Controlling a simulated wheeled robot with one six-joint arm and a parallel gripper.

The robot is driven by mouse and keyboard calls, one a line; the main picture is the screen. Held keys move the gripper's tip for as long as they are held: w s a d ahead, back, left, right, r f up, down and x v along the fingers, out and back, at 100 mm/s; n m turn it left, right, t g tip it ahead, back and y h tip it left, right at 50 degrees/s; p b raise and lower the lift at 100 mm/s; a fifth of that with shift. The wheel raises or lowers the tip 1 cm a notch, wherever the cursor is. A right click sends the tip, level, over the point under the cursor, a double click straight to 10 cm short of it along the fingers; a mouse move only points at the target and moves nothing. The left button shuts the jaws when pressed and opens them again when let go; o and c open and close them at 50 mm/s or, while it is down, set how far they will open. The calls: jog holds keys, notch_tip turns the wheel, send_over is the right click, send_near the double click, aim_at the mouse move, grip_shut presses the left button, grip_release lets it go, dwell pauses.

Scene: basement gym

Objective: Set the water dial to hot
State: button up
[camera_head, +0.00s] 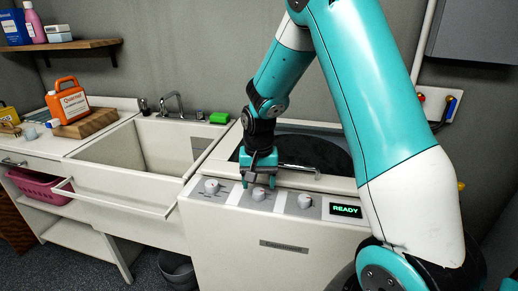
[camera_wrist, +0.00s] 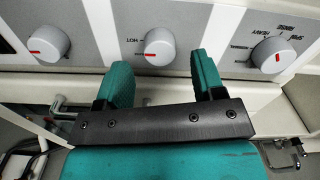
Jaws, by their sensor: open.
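The control panel of the white machine has three round light-grey knobs. The middle knob (camera_head: 258,193) is the water dial; in the wrist view this dial (camera_wrist: 161,44) has an upside-down "HOT" label to its left. Its red mark lies on the knob's lower part in that view, not pointing straight at the label. My gripper (camera_head: 260,181) hangs over the panel close to the dial. In the wrist view its two teal fingers (camera_wrist: 160,66) are open and empty, with the dial just beyond and between their tips. I cannot tell whether they touch it.
The wash-type knob (camera_wrist: 272,55) with "HEAVY" and "SPIN" labels and a third knob (camera_wrist: 46,43) flank the dial. A green "READY" display (camera_head: 346,210) is on the panel. The machine's lid handle (camera_head: 298,168) is behind my gripper. A sink (camera_head: 150,145) stands left.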

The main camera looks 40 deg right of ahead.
aim_at(258, 191)
notch_tip(258, 191, up, 14)
jog(key=shift+r, duration=0.25)
dwell(0.5)
